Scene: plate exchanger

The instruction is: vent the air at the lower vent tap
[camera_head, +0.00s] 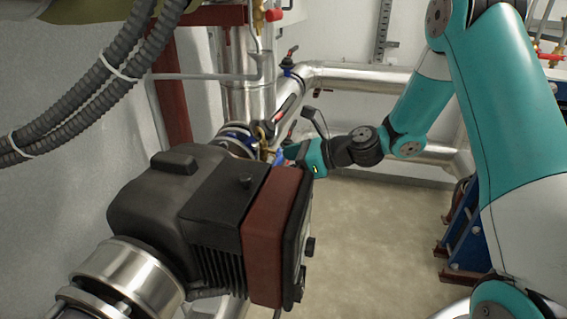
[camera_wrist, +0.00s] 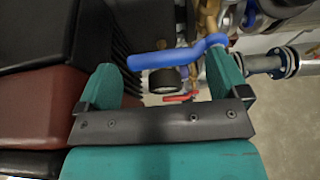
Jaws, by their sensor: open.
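A blue lever handle (camera_wrist: 178,56) on a brass tap (camera_wrist: 211,22) lies across the space between my gripper's fingers in the wrist view. My gripper (camera_wrist: 163,72) is open, with one teal finger towards each end of the lever; I cannot tell whether either touches it. In the head view my gripper (camera_head: 286,156) is behind the pump motor, beside a small blue part (camera_head: 278,159) and brass fittings (camera_head: 267,150). The motor and gripper hide much of the tap there. I cannot tell for certain that this is the lower vent tap.
The black pump motor with a red-brown box (camera_head: 268,235) stands close to the left of my gripper. A red handle (camera_wrist: 180,98) shows beyond the fingers. Silver pipes (camera_head: 360,77) run behind.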

